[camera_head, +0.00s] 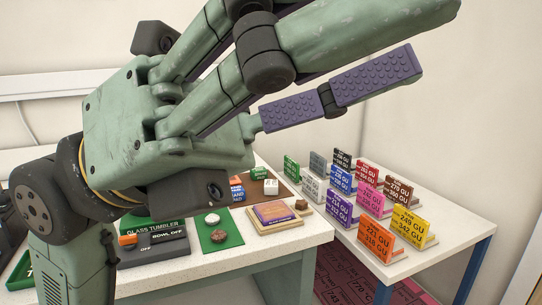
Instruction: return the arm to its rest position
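My gripper (425,38) is large in the foreground of the head view, raised above the worktop and pointing to the upper right. Its green fingers with purple studded pads are stretched out straight and spread. Nothing shows between them, so it looks open and empty. Its palm and wrist fill the left side and hide part of the worktop behind. The upper finger ends run close to or past the top edge of the picture. No rest mount shows.
The white worktop (270,244) below holds a grey tumbler panel (160,255), a green mat (219,236) and a wooden tray (262,226). A side table (425,262) on the right carries several coloured number cards (375,238). A bare wall stands behind.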

